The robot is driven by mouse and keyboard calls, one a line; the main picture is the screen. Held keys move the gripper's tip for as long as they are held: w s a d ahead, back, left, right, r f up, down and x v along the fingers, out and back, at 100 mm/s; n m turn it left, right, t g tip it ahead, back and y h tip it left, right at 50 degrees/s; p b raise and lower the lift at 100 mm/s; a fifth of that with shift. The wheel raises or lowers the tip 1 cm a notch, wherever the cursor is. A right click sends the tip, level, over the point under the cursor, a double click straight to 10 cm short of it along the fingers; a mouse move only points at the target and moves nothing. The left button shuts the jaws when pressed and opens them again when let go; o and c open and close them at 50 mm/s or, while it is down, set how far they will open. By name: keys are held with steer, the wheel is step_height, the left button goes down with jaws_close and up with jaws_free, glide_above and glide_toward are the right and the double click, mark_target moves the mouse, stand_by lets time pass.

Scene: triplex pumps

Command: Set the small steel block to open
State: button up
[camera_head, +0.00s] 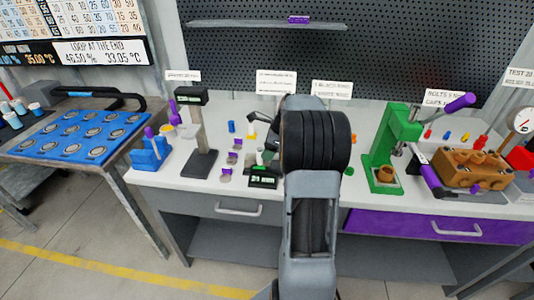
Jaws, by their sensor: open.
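I cannot make out a small steel block for certain in the head view; it may be hidden behind my arm or too small to tell. My grey and black arm rises through the middle of the picture, over the white workbench (320,196). Its thick black joint covers part of the bench top. My gripper is hidden behind the arm, so its fingers and anything near them do not show.
A dark stand (199,135) and small purple and grey parts (226,170) are left of my arm. A green press (392,150) and a brown pump block (469,168) are right. A blue tray (80,135) lies on the left table.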

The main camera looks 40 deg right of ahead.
steer(key=shift+w+a+f, duration=0.15)
steer(key=shift+a+f, duration=0.05)
steer(key=shift+f, duration=0.4)
